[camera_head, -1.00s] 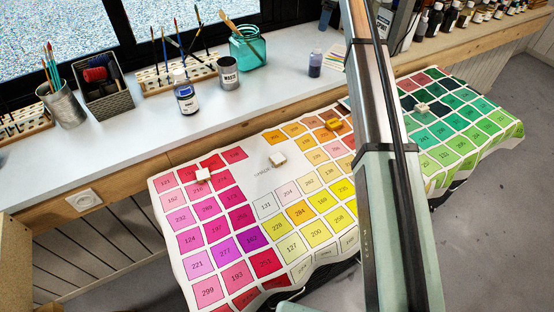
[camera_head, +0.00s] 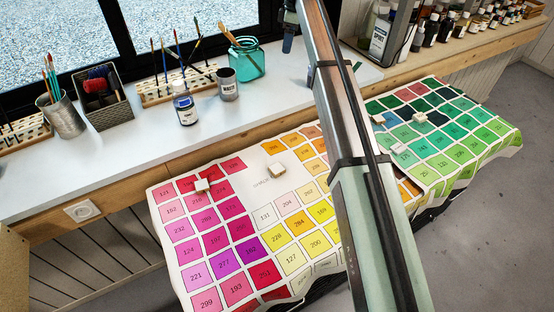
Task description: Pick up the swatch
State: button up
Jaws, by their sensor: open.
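A large white cloth of numbered colour swatches (camera_head: 249,197) drapes over a low surface in front of the worktop, with pink and purple squares at left and yellow and orange toward the middle. Green and teal swatches (camera_head: 452,157) continue it at right. Which swatch is meant, I cannot tell. Small cream blocks lie on top: one on the pink squares (camera_head: 202,185), one on the bare middle (camera_head: 277,170), one on the green part (camera_head: 420,117). My gripper (camera_head: 288,46) shows small and dark at the top, above the worktop and apart from the cloth; it is open. My arm hides the cloth's centre-right.
The white worktop (camera_head: 60,172) behind holds a brush cup (camera_head: 65,119), a basket (camera_head: 101,103), a brush rack (camera_head: 163,92), a blue-labelled bottle (camera_head: 184,108), a grey jar (camera_head: 227,87) and a teal jar (camera_head: 248,65). Bottles (camera_head: 431,30) crowd the back right.

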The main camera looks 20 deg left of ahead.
jog(key=s+a+f+n, duration=0.1)
jog(key=s+a+f, duration=0.25)
jog(key=s, duration=0.55)
jog(key=n+h, duration=0.2)
jog(key=n, duration=0.6)
send_over(277, 168)
notch_tip(277, 168, down, 10)
jog(key=shift+f, duration=6.55)
jog(key=c, duration=1.1)
jog(key=shift+r, duration=0.1)
